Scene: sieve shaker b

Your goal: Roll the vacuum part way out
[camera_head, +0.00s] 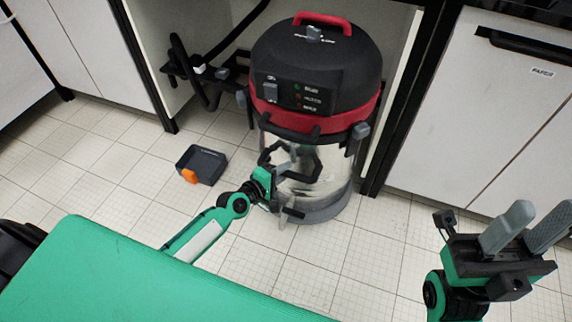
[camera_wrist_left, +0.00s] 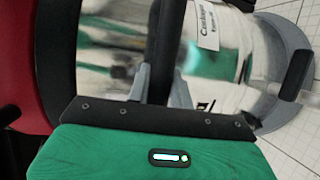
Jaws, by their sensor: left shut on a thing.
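The vacuum (camera_head: 315,75) has a black lid with a red top handle, a red band and a clear, shiny tank. It stands upright in the open bay under the counter, its front at the opening. My left gripper (camera_head: 278,172) is in front of the tank. In the left wrist view its fingers (camera_wrist_left: 160,82) are shut on a black bar (camera_wrist_left: 166,45) on the vacuum's front. The label on the tank shows beside it. My right gripper (camera_head: 530,215) is at the right, away from the vacuum, with its grey fingers apart and empty.
A dark grey box with an orange part (camera_head: 206,164) lies on the tiled floor left of the vacuum. A black bracket with a hose (camera_head: 205,70) is in the bay's left side. White cabinets (camera_head: 480,110) flank the bay. Tiled floor in front is mostly clear.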

